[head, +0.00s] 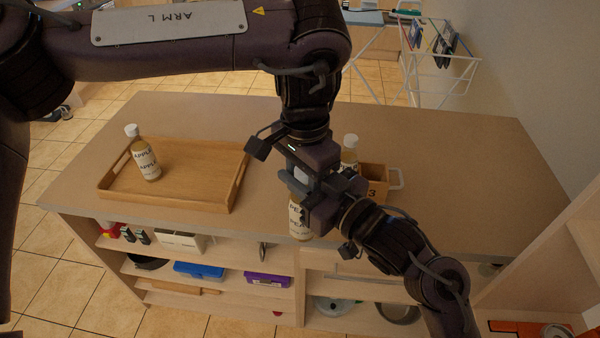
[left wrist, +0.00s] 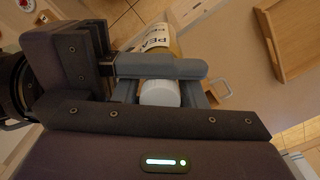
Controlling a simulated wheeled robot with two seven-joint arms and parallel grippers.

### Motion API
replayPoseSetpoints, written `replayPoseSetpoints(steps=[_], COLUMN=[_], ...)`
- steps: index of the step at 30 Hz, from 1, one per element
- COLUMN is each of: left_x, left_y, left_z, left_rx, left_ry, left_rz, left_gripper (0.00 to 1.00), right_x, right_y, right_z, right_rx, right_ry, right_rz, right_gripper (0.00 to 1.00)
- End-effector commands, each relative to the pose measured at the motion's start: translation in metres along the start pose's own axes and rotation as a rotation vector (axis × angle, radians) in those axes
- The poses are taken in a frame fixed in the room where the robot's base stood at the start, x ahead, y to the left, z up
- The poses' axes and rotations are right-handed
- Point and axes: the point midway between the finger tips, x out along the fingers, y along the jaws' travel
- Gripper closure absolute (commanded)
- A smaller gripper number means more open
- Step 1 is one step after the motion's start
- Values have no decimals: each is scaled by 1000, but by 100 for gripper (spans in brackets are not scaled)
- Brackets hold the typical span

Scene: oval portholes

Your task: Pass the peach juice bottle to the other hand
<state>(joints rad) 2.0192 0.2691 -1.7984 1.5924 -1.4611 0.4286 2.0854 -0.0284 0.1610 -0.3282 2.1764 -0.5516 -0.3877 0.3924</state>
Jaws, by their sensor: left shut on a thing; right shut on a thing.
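The peach juice bottle (head: 299,222) has a white cap and a white label with black letters, partly hidden by my grippers. It is held roughly upright near the counter's front edge. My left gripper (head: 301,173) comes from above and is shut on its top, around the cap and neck. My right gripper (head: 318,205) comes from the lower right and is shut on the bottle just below. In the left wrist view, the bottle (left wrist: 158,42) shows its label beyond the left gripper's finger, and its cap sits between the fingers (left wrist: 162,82).
A wooden tray (head: 190,198) on the left of the counter (head: 450,160) holds an apple juice bottle (head: 146,160). Another white-capped bottle (head: 350,149) stands behind my grippers by a small wooden box (head: 376,178) marked 3. The counter's right side is clear.

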Motion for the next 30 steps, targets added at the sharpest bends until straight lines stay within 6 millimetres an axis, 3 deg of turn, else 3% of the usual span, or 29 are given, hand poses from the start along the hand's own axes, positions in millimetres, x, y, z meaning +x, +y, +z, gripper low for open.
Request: replayPoseSetpoints(steps=[3,4,9,20,30], left_x=[-1,-1,-1,-7,-72], left_y=[0,0,0,0,-1], left_z=[-1,-1,-1,-1,-2], left_rx=[0,0,0,3,0], left_ry=[5,5,4,4,8], left_rz=[-1,-1,-1,-1,-6], left_gripper=[100,61,39,37,37], right_x=[0,0,0,0,0], right_y=[-2,-2,-2,-1,-1], right_z=[0,-2,-2,-2,-1], right_rx=[-1,-2,-2,-1,0], right_ry=[1,5,5,4,2], right_rz=[-5,-5,-5,-3,-4], right_gripper=[100,100,100,100,100])
